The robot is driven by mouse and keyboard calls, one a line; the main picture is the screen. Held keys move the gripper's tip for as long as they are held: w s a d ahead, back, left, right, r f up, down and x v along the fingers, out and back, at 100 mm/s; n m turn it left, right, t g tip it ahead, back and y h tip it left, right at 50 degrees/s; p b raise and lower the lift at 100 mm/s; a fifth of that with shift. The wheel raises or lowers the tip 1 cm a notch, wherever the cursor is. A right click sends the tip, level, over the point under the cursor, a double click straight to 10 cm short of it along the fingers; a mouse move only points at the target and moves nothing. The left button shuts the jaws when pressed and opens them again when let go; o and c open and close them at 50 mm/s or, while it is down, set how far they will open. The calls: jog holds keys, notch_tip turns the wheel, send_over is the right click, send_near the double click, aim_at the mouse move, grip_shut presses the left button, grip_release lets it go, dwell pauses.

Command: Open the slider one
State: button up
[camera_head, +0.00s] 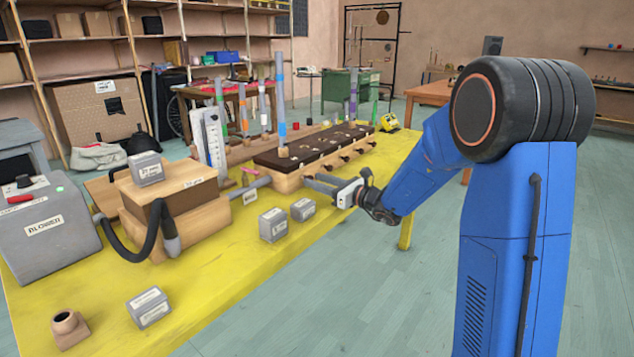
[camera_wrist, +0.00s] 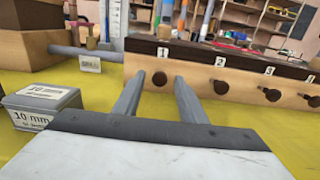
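The slider box (camera_head: 290,181) is a long wooden chest with a dark top, and tubes stand on or behind it. Slider one's dark round knob (camera_wrist: 159,78) is on the chest's front face under the label "1" in the wrist view. My gripper (camera_wrist: 160,76) is open and points at that knob. Its two fingertips appear on either side of the knob with nothing else between them; I cannot tell whether they reach around it or stop short. In the head view my gripper (camera_head: 312,182) is at the chest's near-left front, and knob one is not clear there.
Knobs two (camera_wrist: 221,87) and three (camera_wrist: 271,94) sit to the right. A grey pipe (camera_head: 250,185) joins the chest to a wooden box (camera_head: 190,230). Grey blocks (camera_head: 273,225) stand on the yellow table (camera_head: 215,270). The blower (camera_head: 45,240) is far left.

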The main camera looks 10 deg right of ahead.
jog(key=shift+w+a, duration=0.2)
jog(key=shift+w, duration=0.05)
grip_shut()
jog(key=shift+v, duration=1.5)
grip_release()
